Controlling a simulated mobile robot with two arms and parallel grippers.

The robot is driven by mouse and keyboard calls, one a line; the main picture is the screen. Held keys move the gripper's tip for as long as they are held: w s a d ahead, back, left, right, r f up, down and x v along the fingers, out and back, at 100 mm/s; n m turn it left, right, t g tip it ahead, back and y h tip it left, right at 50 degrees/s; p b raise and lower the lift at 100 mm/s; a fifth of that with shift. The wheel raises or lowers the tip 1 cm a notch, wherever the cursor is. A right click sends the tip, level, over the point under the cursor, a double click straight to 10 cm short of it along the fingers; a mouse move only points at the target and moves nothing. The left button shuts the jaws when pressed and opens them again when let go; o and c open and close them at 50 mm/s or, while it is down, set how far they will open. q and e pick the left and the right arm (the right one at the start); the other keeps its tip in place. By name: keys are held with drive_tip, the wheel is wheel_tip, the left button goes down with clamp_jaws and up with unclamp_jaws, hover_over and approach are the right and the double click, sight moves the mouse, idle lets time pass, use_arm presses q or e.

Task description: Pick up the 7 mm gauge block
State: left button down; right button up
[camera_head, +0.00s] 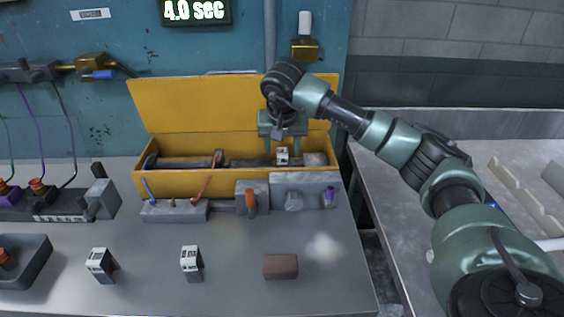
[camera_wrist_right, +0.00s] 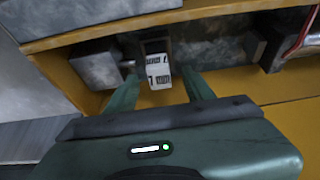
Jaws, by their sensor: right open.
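A small gauge block (camera_head: 282,157) with a white labelled face stands inside the open yellow box (camera_head: 233,179). In the right wrist view the same block (camera_wrist_right: 158,72) shows dark marks that look like an upside-down 7, but they are too small to be sure. My right gripper (camera_head: 283,146) reaches down into the box from above. In the right wrist view its two green fingers (camera_wrist_right: 162,84) are spread, one on each side of the block, with gaps between. Nothing is held. My left gripper is not in view.
Two other labelled blocks, one at left (camera_head: 101,264) and one at centre (camera_head: 192,262), stand on the bench near a brown block (camera_head: 281,267). A grey block (camera_head: 315,160) sits close right of the gauge block. The raised yellow lid (camera_head: 195,105) is behind.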

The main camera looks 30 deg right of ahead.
drive_tip(key=shift+x, duration=1.45)
clamp_jaws()
drive_tip(key=shift+r, duration=0.1)
